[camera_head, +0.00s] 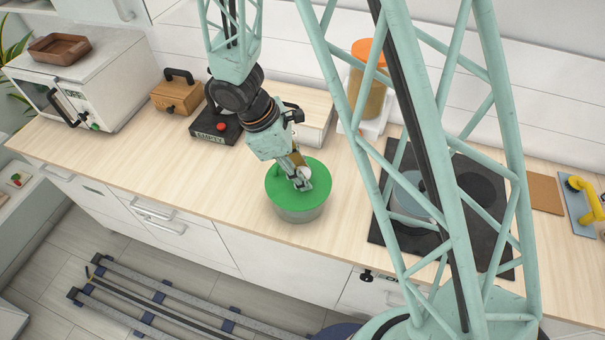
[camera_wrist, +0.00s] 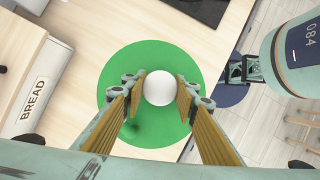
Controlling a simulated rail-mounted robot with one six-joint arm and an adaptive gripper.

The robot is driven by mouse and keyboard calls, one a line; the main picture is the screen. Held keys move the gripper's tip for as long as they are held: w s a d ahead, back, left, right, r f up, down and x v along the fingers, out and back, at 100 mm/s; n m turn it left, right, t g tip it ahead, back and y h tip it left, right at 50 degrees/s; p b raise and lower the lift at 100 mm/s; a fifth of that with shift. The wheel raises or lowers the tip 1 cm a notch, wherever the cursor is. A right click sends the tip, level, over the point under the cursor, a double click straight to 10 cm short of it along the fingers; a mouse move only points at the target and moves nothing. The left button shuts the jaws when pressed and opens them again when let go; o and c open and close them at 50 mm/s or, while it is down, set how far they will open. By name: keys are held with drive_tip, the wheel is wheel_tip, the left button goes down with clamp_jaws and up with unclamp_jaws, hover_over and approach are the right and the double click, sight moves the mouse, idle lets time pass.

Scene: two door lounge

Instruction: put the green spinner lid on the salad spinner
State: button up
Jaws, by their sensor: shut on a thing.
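The green spinner lid (camera_head: 282,190) is a round disc with a white knob (camera_wrist: 158,87) at its centre. It lies over the salad spinner (camera_head: 299,215), a grey bowl near the counter's front edge. The lid looks level and lined up with the bowl; I cannot tell whether it is fully seated. My gripper (camera_head: 303,181) points down at the lid's middle and is shut on the knob, one finger on each side. In the wrist view the lid (camera_wrist: 150,57) hides the bowl beneath it.
A black cooktop (camera_head: 477,213) with a pot (camera_head: 409,196) is to the right, behind my lattice column. A black box with a red button (camera_head: 217,128) and a white bread box (camera_wrist: 33,94) stand behind. The wooden counter (camera_head: 140,165) is clear to the left.

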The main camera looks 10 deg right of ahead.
drive_tip(key=o, duration=1.2)
drive_tip(key=shift+a+r, duration=0.1)
drive_tip(key=shift+r, duration=0.1)
drive_tip(key=v, duration=1.1)
drive_tip(key=shift+r, duration=0.25)
drive_tip(key=shift+a, duration=0.15)
